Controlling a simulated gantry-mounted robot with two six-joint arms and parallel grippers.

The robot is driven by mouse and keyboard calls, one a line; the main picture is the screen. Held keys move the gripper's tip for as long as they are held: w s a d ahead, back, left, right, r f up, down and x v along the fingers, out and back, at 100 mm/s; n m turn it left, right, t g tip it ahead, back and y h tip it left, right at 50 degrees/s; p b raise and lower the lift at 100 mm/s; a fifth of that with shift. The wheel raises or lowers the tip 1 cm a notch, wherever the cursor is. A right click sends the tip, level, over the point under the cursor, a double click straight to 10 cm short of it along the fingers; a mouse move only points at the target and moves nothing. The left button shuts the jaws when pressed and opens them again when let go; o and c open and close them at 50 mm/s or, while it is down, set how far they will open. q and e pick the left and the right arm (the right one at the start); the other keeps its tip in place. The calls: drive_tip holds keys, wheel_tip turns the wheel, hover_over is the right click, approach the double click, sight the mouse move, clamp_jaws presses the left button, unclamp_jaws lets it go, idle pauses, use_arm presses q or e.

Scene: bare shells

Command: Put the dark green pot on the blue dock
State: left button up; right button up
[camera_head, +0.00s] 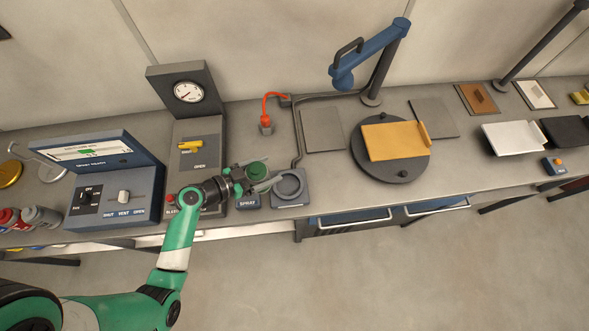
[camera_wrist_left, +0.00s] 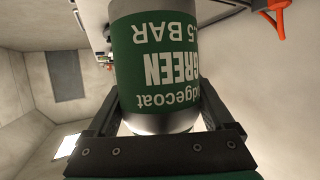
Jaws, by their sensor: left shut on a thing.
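The dark green pot (camera_head: 257,170) shows its round green top in the head view, between the fingers of my left gripper (camera_head: 262,179). In the left wrist view the pot (camera_wrist_left: 158,75) is a metal can with a green band and upside-down lettering, "GREEN" and "5 BAR". The left gripper (camera_wrist_left: 160,110) is shut on its sides. The blue dock (camera_head: 302,197) is a blue-grey block with a round dark ring, at the bench's front edge. The pot is just left of the ring; its height above the bench is hard to tell. My right gripper is in neither view.
A small "SPRAY" block (camera_head: 248,203) is partly under the gripper. A console (camera_head: 140,186) and gauge stand (camera_head: 187,92) are to the left. A red-tipped hose (camera_head: 266,116) stands behind. A round turntable (camera_head: 362,165) bears an orange panel (camera_head: 392,143) at right.

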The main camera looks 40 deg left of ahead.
use_arm(q)
drive_tip(key=shift+w+d+f+b, duration=0.6)
drive_tip(key=shift+w+f+b, duration=0.8)
drive_tip(key=shift+f+b, duration=0.35)
drive_tip(key=shift+w+d+f+b, duration=0.65)
drive_tip(key=shift+w+f+b, duration=0.8)
drive_tip(key=shift+f, duration=0.4)
drive_tip(key=shift+w+d+f+b, duration=0.6)
drive_tip(key=shift+w+f+b, duration=0.7)
drive_tip(key=shift+f+b, duration=0.45)
drive_tip(key=shift+f, duration=0.1)
